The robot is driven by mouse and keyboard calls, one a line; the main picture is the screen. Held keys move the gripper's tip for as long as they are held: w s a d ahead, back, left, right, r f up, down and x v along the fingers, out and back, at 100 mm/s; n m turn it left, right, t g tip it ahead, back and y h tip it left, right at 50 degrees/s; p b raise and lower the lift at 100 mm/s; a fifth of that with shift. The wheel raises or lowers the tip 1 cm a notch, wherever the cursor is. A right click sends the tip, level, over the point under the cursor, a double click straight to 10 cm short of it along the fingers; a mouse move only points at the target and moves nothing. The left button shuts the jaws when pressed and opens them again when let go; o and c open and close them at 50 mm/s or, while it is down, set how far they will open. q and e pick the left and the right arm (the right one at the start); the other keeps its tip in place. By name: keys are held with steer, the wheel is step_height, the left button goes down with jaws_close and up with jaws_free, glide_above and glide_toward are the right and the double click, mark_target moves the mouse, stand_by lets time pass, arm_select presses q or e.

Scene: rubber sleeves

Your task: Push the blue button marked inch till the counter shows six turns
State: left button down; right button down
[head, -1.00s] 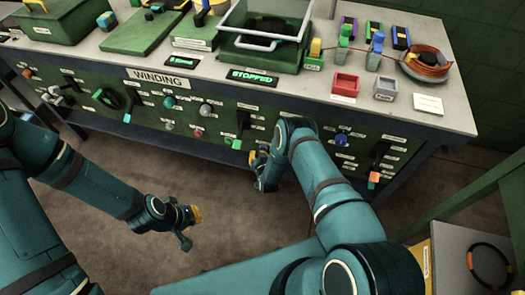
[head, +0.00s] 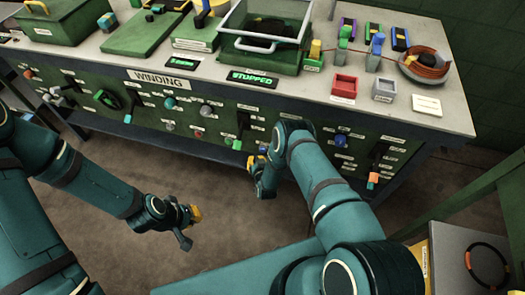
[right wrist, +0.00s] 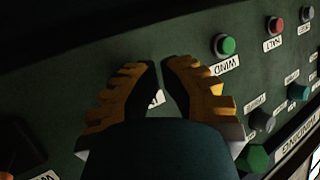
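The green panel of the winding bench (head: 150,112) faces me. My right gripper (head: 257,163) is in front of it, right of the green button (head: 237,145). In the right wrist view its yellow fingers (right wrist: 161,66) point at the panel with a narrow gap between them and nothing held. A partly covered white label (right wrist: 156,98) shows behind them; its word is unreadable. I see no blue button there; the gripper may hide it. One display (head: 252,77) reads STOPPED; another small display (head: 181,63) is too small to read. My left gripper (head: 193,214) hangs low, away from the panel.
In the right wrist view the green button marked WIND (right wrist: 226,45) and red button marked HALT (right wrist: 275,25) sit close by. A blue knob (head: 341,140) is right of my right arm. A lever (head: 243,122) sticks out above the green button.

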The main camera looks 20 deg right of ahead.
steer(key=s+a, duration=0.1)
steer(key=s+a+p, duration=0.1)
steer(key=s, duration=0.1)
steer(key=shift+s+a, duration=0.1)
steer(key=shift+s, duration=0.05)
stand_by(0.6)
steer(key=s+a+r+g+y, duration=0.2)
steer(key=s+r+g, duration=0.4)
steer(key=s+r, duration=0.5)
steer(key=s+a+r+n+g+y, duration=0.1)
steer(key=s+r+g, duration=0.4)
steer(key=s+r, duration=0.7)
steer(key=shift+a+g+y, duration=0.4)
steer(key=shift+a+y, duration=0.35)
steer(key=shift+y, duration=0.15)
steer(key=shift+w, duration=0.1)
stand_by(3.2)
